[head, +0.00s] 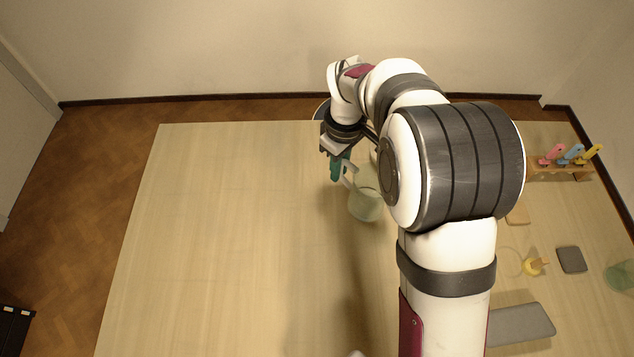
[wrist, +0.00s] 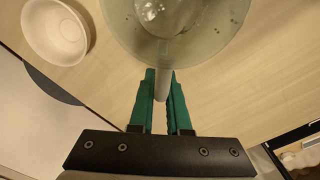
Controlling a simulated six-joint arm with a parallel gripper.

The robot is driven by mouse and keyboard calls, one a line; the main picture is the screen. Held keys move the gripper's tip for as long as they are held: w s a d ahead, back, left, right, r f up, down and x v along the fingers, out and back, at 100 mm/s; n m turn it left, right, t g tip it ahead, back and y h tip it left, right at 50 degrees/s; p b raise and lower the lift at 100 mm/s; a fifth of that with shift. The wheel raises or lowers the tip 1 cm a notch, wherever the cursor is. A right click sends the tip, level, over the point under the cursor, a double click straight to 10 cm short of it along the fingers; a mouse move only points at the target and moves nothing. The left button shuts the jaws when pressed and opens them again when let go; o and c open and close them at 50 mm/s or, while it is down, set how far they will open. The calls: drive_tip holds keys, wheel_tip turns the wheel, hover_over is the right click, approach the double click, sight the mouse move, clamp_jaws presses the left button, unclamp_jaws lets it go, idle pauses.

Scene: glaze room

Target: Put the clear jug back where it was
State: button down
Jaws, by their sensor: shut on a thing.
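The clear jug (head: 366,204), pale green and see-through, is near the middle of the table, left of my arm's large joint, which hides part of it. My gripper (head: 345,175) has teal fingers and is shut on the jug's handle. In the wrist view the jug (wrist: 205,42) fills the top centre, and its handle (wrist: 163,85) runs down between the fingertips of my gripper (wrist: 163,80). I cannot tell whether the jug's base touches the table.
A white bowl (wrist: 55,30) shows in the wrist view. At the right are a wooden rack (head: 562,172) with coloured tools, a dark square (head: 571,259), a yellow-based object (head: 533,267), a green glass (head: 622,276) and a grey slab (head: 522,325). The table's left half (head: 220,240) is clear.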

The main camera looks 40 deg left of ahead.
drive_tip(key=shift+s+a+f, duration=0.45)
drive_tip(key=shift+a+f, duration=0.4)
drive_tip(key=shift+f, duration=0.4)
drive_tip(key=shift+s+a+f, duration=0.4)
drive_tip(key=shift+a+f, duration=0.45)
drive_tip(key=shift+f, duration=0.35)
drive_tip(key=shift+s+a+f, duration=0.45)
drive_tip(key=shift+a+f, duration=0.4)
drive_tip(key=shift+f, duration=0.4)
drive_tip(key=shift+f, duration=0.15)
drive_tip(key=c, duration=0.9)
unclamp_jaws()
